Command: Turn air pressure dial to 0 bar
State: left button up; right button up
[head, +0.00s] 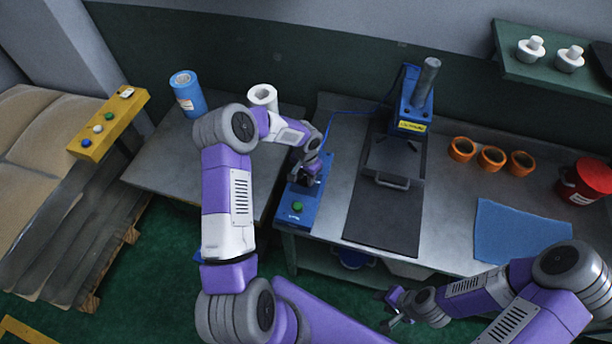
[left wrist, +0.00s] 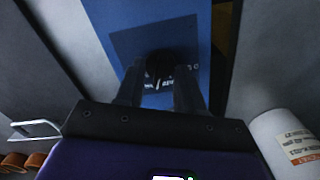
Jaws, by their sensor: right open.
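The blue control box (head: 297,207) stands at the left front of the metal workbench, with a green button near its front end. My left gripper (head: 308,176) is over the far part of this box and hides the dial in the head view. In the left wrist view the dark round dial (left wrist: 160,66) sits on the blue panel, between the fingertips of my left gripper (left wrist: 160,84). I see no gap between the fingers and the dial. Markings below the dial are partly covered and unreadable. My right gripper (head: 393,310) is open and empty, in front of the bench.
A blue press (head: 412,105) stands on a dark mat right of the box. Orange cups (head: 491,158), a blue cloth (head: 521,236) and a red can (head: 588,183) are further right. A blue canister (head: 187,93) and white roll (head: 263,97) stand on the left table.

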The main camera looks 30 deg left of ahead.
pick_arm(q)
grip_shut()
